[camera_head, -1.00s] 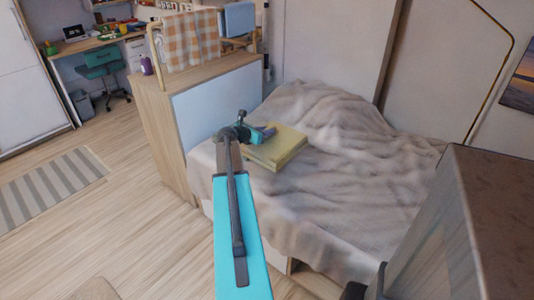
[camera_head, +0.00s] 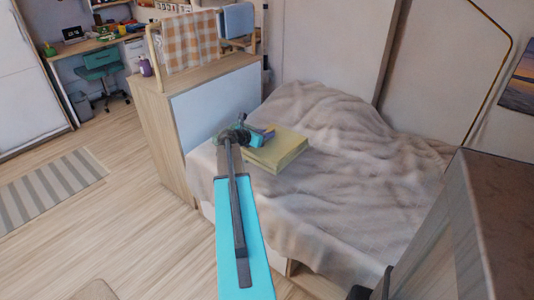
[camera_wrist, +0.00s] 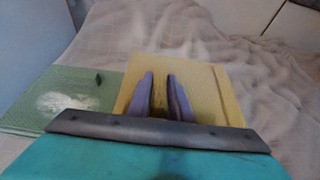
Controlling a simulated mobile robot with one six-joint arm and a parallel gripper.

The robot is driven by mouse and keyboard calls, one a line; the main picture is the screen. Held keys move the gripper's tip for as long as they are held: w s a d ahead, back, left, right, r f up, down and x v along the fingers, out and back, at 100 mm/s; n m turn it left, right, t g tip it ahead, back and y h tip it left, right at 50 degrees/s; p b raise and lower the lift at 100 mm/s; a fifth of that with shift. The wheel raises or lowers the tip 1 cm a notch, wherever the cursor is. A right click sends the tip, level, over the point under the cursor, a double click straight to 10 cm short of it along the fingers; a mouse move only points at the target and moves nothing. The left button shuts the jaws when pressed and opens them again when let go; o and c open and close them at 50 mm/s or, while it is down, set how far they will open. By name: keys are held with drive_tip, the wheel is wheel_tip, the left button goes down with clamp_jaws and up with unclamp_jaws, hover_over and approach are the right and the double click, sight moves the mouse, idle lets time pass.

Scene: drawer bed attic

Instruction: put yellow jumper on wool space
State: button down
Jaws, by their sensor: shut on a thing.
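The yellow jumper (camera_head: 278,150) is a flat folded block on the grey blanket of the bed, near the low cabinet. In the wrist view the yellow jumper (camera_wrist: 203,94) fills the middle. My gripper (camera_head: 265,135) is at the jumper's left side in the head view. In the wrist view my gripper (camera_wrist: 160,82) has its two purple fingers close together on the jumper, with a narrow strip of yellow between them. The gripper is shut on the jumper. I cannot make out a marked wool space.
A green folded item (camera_wrist: 75,95) with a white patch lies left of the jumper. The wooden cabinet (camera_head: 160,120) stands beside the bed with a checked cloth (camera_head: 190,42) over a rail. The rumpled blanket (camera_head: 350,170) is otherwise clear. A dark brown box-like surface (camera_head: 490,220) is at right.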

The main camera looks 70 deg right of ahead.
sight(248, 155)
drive_tip(key=shift+f, duration=2.85)
drive_tip(key=shift+f, duration=1.9)
drive_tip(key=shift+f+b, duration=0.1)
drive_tip(key=shift+b, duration=0.2)
drive_tip(key=c, duration=1.6)
unclamp_jaws()
drive_tip(key=v, duration=1.2)
